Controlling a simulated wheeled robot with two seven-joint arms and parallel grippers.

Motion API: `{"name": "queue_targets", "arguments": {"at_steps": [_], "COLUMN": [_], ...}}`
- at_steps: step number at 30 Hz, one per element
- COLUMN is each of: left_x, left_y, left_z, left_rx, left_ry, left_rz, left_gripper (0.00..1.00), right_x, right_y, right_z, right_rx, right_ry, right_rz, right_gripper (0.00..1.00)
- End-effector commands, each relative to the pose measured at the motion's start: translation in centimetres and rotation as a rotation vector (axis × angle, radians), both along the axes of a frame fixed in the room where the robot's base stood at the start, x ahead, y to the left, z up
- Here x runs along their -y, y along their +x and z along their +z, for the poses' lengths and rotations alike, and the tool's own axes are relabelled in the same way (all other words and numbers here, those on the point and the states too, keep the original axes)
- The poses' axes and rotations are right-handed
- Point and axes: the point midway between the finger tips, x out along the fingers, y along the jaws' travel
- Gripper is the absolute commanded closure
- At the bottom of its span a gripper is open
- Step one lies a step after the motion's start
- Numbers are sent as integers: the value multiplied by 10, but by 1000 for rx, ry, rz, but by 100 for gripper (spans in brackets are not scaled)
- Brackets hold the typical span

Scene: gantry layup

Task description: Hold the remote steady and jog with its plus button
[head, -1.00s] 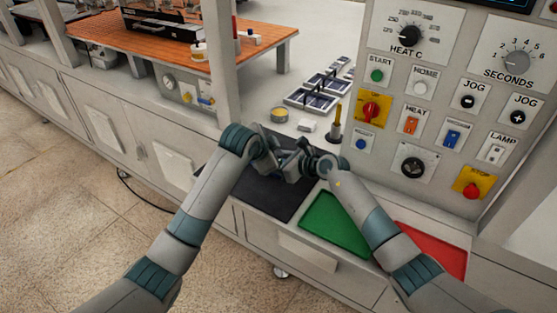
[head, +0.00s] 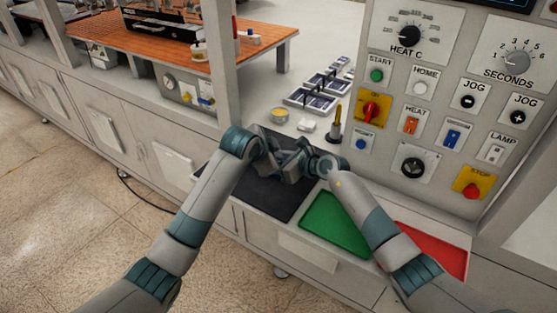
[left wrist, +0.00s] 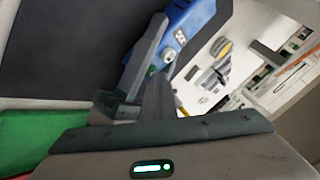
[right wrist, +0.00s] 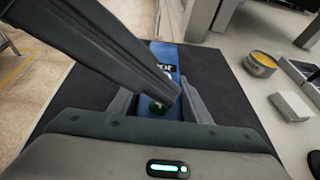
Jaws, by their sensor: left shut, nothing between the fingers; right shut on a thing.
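The blue remote (right wrist: 164,62) is held between the fingers of my right gripper (right wrist: 158,104) over the black mat. A green button shows on its near end. In the left wrist view the remote (left wrist: 195,22) shows white markings and a pale round knob on its face. My left gripper (head: 284,163) is shut and empty, and its fingers reach close to the remote's face. In the right wrist view they cross in front of the remote and hide part of it. I cannot tell whether they touch a button. In the head view the grippers hide most of the remote.
The black mat (head: 262,196) lies below, with a green tray (head: 335,222) and a red tray (head: 432,246) to the right. A yellow dish (head: 280,116) and a white block (head: 306,125) stand behind. The control panel (head: 440,150) rises at right.

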Motion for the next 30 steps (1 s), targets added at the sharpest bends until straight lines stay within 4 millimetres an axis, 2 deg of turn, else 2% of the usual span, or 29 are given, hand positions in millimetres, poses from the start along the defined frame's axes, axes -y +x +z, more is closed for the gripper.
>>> {"name": "queue_targets", "arguments": {"at_steps": [12, 26, 30], "left_x": [0, 0, 0], "left_y": [0, 0, 0], "left_z": [15, 19, 25], "left_rx": [-1, 0, 1], "left_ry": [1, 0, 1], "left_rz": [-1, 0, 0], "left_gripper": [100, 100, 100], "right_x": [0, 0, 0], "right_y": [0, 0, 0], "right_z": [0, 0, 0], "right_rx": [0, 0, 0], "right_ry": [0, 0, 0], "right_rz": [0, 0, 0], "right_gripper": [87, 87, 87]}}
